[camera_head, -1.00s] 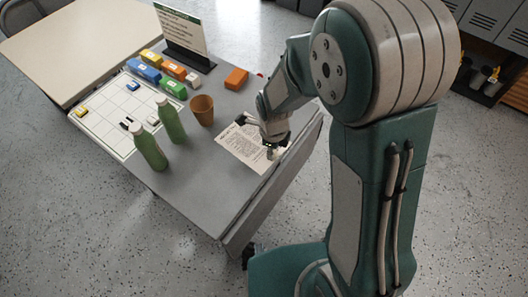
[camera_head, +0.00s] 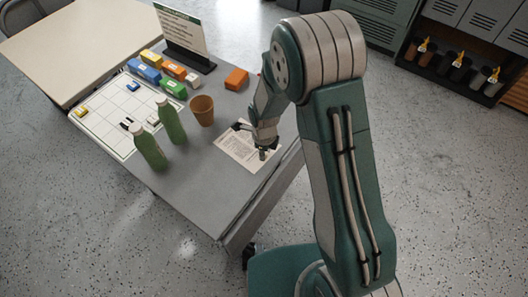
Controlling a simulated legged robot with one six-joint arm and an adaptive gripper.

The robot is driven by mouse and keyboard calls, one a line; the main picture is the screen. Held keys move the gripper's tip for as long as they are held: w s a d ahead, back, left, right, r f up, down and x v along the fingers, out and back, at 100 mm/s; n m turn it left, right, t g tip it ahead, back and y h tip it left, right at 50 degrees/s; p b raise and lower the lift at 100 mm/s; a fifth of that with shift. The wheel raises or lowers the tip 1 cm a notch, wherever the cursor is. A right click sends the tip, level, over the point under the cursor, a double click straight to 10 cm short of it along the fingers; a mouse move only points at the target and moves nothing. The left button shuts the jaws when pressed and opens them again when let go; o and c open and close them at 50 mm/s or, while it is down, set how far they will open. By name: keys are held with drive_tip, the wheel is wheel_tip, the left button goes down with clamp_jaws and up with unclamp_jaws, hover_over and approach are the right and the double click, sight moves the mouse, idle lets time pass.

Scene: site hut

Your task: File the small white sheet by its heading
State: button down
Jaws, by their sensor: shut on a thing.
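A small white sheet (camera_head: 229,147) with dark print lies on the grey table (camera_head: 206,186) near its right edge. Its heading is too small to read. My gripper (camera_head: 258,149) is low over the sheet's right part, shut on the sheet as far as I can tell; the wrist partly hides the contact. A sign with a green heading (camera_head: 183,30) stands in a dark holder at the table's back. In front of it are coloured blocks with white labels: yellow (camera_head: 150,56), blue (camera_head: 146,72), orange (camera_head: 173,69), green (camera_head: 173,89). Their labels are unreadable.
Two green bottles (camera_head: 150,150) (camera_head: 170,120) and a brown cup (camera_head: 202,110) stand left of the sheet. A white gridded board (camera_head: 112,108) lies at the table's left. A pale table (camera_head: 75,45) adjoins at left.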

drive_tip(key=shift+f, duration=0.15)
drive_tip(key=c, duration=0.6)
unclamp_jaws()
drive_tip(key=s+d+r+n+t, duration=0.1)
drive_tip(key=s+d+r+n, duration=0.15)
drive_tip(key=r, duration=0.75)
drive_tip(key=s+d+r+n+t, duration=0.15)
drive_tip(key=r+n, duration=0.25)
drive_tip(key=r, duration=0.7)
drive_tip(key=s+d+r+n+t, duration=0.1)
drive_tip(key=s+d+r+n, duration=0.2)
drive_tip(key=s+r+n, duration=0.1)
drive_tip(key=s+d+r+n+t, duration=0.1)
drive_tip(key=s+d+r+n, duration=0.1)
drive_tip(key=s+r+n, duration=0.2)
drive_tip(key=s+d+r+n+t, duration=0.1)
drive_tip(key=s+d+r+n, duration=0.2)
drive_tip(key=s+r+n, duration=0.2)
drive_tip(key=shift+s+d+n, duration=0.2)
drive_tip(key=shift+s+n, duration=0.4)
drive_tip(key=shift+n, duration=0.3)
drive_tip(key=shift+s+d+n, duration=0.15)
drive_tip(key=shift+s+n, duration=0.4)
drive_tip(key=shift+n, duration=0.3)
